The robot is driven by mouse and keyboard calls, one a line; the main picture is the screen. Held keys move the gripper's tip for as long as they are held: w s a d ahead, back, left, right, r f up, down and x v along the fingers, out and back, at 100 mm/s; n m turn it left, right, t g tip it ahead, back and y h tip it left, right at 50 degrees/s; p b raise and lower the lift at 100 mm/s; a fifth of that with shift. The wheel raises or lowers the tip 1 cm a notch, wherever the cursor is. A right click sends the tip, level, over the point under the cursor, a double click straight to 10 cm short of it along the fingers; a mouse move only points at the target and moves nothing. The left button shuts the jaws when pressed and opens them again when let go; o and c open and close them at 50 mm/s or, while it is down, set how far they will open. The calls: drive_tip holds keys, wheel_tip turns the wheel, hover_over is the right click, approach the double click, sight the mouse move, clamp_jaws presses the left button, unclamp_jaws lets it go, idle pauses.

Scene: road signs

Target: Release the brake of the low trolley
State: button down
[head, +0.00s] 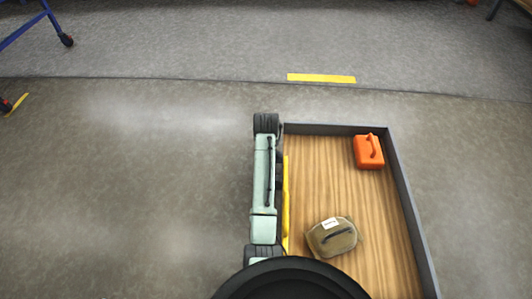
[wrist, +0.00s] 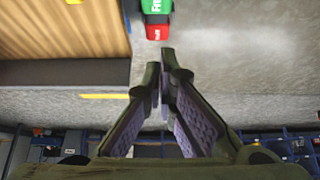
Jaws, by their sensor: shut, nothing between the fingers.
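The low trolley has a wooden deck with a grey rim (head: 412,215). Its rim and deck (wrist: 70,72) fill the upper left of the wrist view. A red pedal (wrist: 157,33) and a green pedal (wrist: 155,7), both with white lettering, sit side by side at the top of the wrist view, beside the trolley. My gripper (wrist: 164,62) is shut and empty, its fingertips just below the red pedal in the picture. I cannot tell whether they touch it. The pedals and my gripper are not visible in the head view, where my arm covers the trolley's left side.
An orange canister (head: 369,152) and an olive bag (head: 333,236) lie on the deck. A yellow bar (head: 286,205) runs along its left side. Yellow tape (head: 321,78) marks the floor beyond. A blue wheeled frame (head: 40,22) stands far left. Floor left of the trolley is clear.

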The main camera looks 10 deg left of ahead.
drive_tip(key=shift+f, duration=0.1)
drive_tip(key=b+x, duration=0.3)
drive_tip(key=x, duration=0.6)
drive_tip(key=shift+f, duration=0.2)
wheel_tip(320, 180, down, 3)
drive_tip(key=shift+s+f, duration=0.1)
drive_tip(key=shift+f, duration=0.05)
drive_tip(key=shift+s+f+b, duration=0.1)
drive_tip(key=shift+f+b, duration=0.25)
drive_tip(key=shift+f, duration=0.1)
